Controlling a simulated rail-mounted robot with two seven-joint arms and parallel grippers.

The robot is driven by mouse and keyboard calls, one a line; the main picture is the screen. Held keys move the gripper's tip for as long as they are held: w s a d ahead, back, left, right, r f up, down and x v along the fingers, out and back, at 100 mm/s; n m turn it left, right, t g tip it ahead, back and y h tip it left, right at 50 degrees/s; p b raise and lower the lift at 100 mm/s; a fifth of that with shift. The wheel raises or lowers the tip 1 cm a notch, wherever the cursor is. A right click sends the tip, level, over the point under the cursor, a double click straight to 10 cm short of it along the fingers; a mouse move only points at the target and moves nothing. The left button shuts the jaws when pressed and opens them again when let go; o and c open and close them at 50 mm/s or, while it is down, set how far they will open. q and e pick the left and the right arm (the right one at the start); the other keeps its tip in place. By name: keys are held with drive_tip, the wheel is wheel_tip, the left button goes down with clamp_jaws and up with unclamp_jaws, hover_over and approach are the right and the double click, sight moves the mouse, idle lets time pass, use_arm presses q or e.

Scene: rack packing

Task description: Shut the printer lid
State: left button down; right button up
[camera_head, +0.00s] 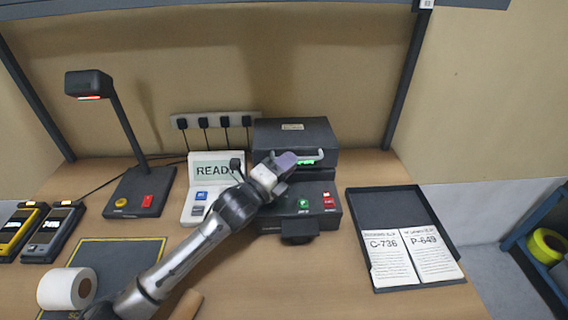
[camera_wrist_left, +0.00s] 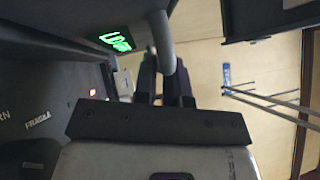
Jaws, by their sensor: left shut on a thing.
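The printer is a dark box at the back middle of the bench. Its lid (camera_head: 294,133) is raised, with a dark gap between it and the printer base (camera_head: 322,208). A light grey bar handle (camera_head: 318,154) shows at the lid's front and also in the left wrist view (camera_wrist_left: 162,40). My left gripper (camera_head: 284,165) is at the left part of this handle and shut on it. In the left wrist view its dark fingers (camera_wrist_left: 165,78) close around the bar. The gripper hides part of the printer's front. My right gripper is not in view.
A READY sign stand (camera_head: 195,212) stands left of the printer, close to my arm. A dark tray (camera_head: 382,283) with two paper slips is at right. A lamp (camera_head: 140,190), handheld devices (camera_head: 58,230) and a white roll (camera_head: 66,289) are at left.

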use_arm(q)
drive_tip(key=shift+w+a+f, duration=0.2)
drive_tip(key=shift+f, duration=0.15)
drive_tip(key=c, duration=1.6)
unclamp_jaws()
drive_tip(key=shift+o, duration=0.7)
drive_tip(key=shift+w+r, duration=0.2)
drive_tip(key=shift+r, duration=0.05)
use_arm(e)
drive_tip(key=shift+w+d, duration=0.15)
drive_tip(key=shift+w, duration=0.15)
use_arm(q)
drive_tip(key=shift+s+d+r, duration=0.1)
drive_tip(key=shift+r, duration=0.05)
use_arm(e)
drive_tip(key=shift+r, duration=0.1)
use_arm(q)
drive_tip(key=p+v, duration=0.5)
drive_tip(key=v, duration=0.8)
drive_tip(key=shift+s+a+p, duration=0.25)
drive_tip(key=shift+a+p, duration=0.05)
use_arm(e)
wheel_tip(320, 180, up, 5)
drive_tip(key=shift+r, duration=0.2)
